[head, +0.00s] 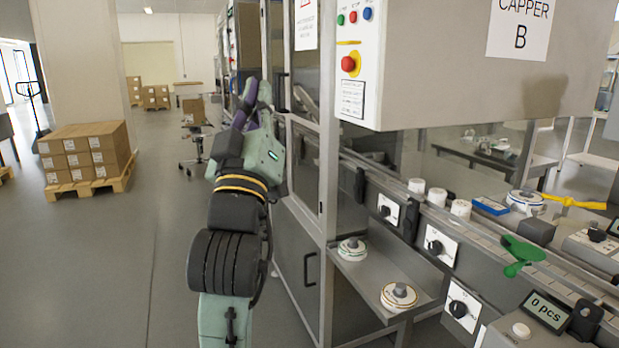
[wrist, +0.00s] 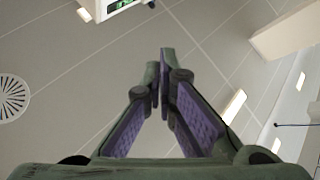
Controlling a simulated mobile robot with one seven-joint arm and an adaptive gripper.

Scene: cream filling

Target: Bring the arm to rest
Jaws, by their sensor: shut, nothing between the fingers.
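My arm rises upright in the middle of the head view, beside the left end of the capping machine. My gripper (head: 258,88) is at its top, pointing up, in front of the machine's glass doors. In the wrist view my gripper (wrist: 160,60) has its purple-padded fingers close together at the tips, with nothing between them. The wrist view looks up at the tiled ceiling (wrist: 110,50). The gripper touches nothing that I can see.
The capper cabinet (head: 450,60) and its conveyor (head: 480,215) fill the right side. A steel shelf (head: 375,272) with two round parts juts out near my arm. A pallet of boxes (head: 85,155) stands at the left. The grey floor (head: 90,260) between is clear.

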